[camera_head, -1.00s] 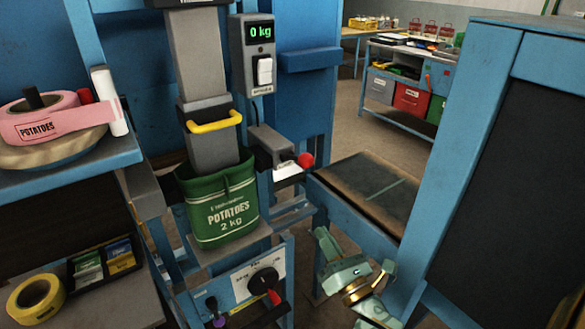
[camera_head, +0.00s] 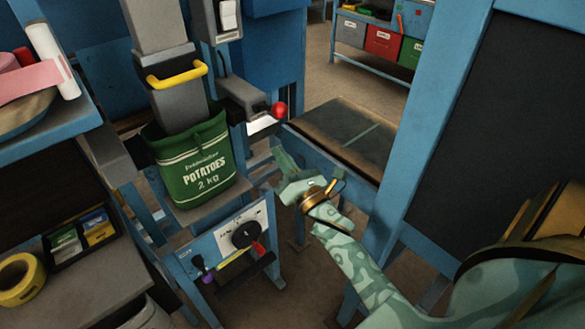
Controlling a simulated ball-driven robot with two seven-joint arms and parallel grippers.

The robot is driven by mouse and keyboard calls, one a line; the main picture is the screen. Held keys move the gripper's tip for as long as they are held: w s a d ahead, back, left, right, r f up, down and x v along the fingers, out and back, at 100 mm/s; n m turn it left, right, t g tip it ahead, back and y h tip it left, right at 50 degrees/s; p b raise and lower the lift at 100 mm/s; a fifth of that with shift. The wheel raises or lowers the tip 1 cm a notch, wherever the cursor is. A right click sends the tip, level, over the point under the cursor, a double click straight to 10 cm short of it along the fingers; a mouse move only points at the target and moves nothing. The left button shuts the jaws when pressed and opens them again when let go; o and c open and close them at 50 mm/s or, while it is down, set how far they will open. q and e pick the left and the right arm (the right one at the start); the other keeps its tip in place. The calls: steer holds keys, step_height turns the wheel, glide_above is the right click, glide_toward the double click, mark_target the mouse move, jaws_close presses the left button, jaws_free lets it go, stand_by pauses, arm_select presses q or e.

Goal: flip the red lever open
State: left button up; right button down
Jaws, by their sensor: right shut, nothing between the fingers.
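A red ball knob (camera_head: 280,110) sits on the end of a grey lever housing (camera_head: 243,98), beside the filling chute. A second red part, a small red handle (camera_head: 259,248), sticks out of the black dial (camera_head: 245,235) on the lower panel. I cannot tell from the frame which one is the red lever. My right gripper (camera_head: 281,160) is pale green, shut and empty. It is below the red ball knob and apart from it, above and right of the dial. My left gripper is not in view.
A green potato sack (camera_head: 196,165) hangs at the chute, under a yellow handle (camera_head: 178,75). A blue-framed dark panel (camera_head: 480,130) stands at the right. A brown-topped bench (camera_head: 350,135) lies behind my gripper. A shelf with yellow tape (camera_head: 18,278) is at the left.

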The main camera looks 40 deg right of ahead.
mark_target(270, 107)
steer(key=shift+w+d+r+p, duration=0.25)
steer(key=shift+w+r, duration=0.25)
steer(key=shift+r, duration=0.25)
steer(key=shift+w+d+r+p, duration=0.1)
steer(key=shift+w+d+r, duration=0.35)
steer(key=shift+r, duration=0.35)
steer(key=shift+w+d+r+p, duration=0.2)
steer(key=shift+w+r, duration=0.35)
steer(key=shift+r, duration=0.2)
